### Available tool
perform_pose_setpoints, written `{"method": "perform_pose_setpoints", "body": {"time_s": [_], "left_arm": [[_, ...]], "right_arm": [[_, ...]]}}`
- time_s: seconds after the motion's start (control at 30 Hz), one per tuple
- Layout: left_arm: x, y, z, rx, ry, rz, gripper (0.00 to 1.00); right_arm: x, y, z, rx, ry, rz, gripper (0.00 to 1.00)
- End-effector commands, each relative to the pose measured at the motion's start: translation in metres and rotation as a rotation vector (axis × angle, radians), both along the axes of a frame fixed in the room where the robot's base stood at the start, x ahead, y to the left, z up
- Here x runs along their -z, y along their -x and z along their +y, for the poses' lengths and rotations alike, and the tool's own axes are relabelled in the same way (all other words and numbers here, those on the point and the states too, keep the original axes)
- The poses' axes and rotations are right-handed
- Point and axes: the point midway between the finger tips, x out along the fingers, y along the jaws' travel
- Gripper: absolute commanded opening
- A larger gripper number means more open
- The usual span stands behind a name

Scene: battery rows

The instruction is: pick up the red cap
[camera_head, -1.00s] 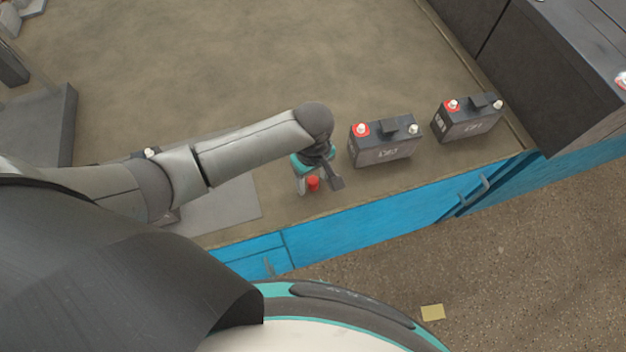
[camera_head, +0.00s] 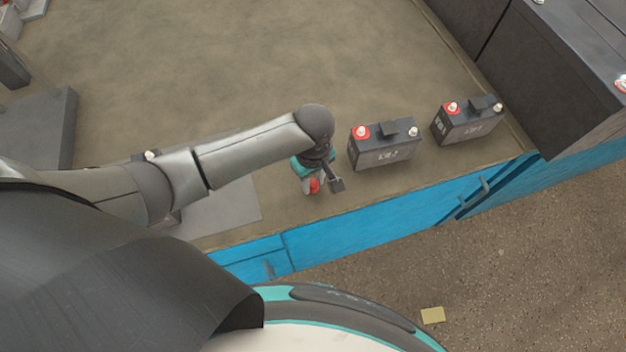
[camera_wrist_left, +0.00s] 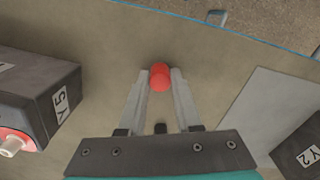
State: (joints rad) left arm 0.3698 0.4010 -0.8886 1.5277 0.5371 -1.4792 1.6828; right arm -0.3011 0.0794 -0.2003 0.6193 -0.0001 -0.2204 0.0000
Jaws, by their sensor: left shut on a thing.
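The red cap (camera_head: 314,186) is a small red cylinder over the brown bench top, near its front edge. In the left wrist view the cap (camera_wrist_left: 159,77) sits between the two fingertips. My left gripper (camera_head: 312,187) is shut on it, with a finger on each side. In the head view the wrist partly covers the cap. I cannot tell whether the cap still touches the bench. My right gripper does not show.
A black battery (camera_head: 385,150) with a red-ringed terminal stands just right of the gripper. Another battery (camera_head: 467,123) stands further right. A grey plate (camera_head: 228,205) lies to the left. The bench's blue front (camera_head: 350,232) is close by. The bench behind is clear.

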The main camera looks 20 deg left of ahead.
Motion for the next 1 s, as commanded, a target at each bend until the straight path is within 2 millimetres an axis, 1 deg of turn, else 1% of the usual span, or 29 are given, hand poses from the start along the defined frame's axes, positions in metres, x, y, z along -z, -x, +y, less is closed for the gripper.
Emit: {"method": "perform_pose_setpoints", "body": {"time_s": [0.17,0.27,0.37,0.6,0.7,0.83,0.9,1.0], "left_arm": [[-0.015,0.000,0.000,-0.001,0.001,-0.001,0.00],[-0.033,0.000,0.000,0.000,0.001,-0.002,0.00],[-0.058,-0.001,0.000,0.000,0.002,-0.003,0.00],[-0.129,-0.001,-0.001,0.000,0.004,-0.004,0.00],[-0.154,-0.001,-0.001,-0.001,0.002,-0.003,0.00],[-0.178,-0.001,-0.001,0.000,0.002,-0.002,0.00],[-0.187,-0.001,-0.001,-0.001,0.003,-0.002,0.00],[-0.195,0.000,-0.001,0.000,0.003,0.000,0.00]], "right_arm": [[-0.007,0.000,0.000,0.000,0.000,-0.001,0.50],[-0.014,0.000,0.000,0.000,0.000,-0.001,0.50],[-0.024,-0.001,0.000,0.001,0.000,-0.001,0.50],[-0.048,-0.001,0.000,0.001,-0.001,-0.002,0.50],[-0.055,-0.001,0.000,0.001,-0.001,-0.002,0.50],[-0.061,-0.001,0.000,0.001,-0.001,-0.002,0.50],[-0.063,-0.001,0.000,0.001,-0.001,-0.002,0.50],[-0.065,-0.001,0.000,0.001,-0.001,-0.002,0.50]]}}
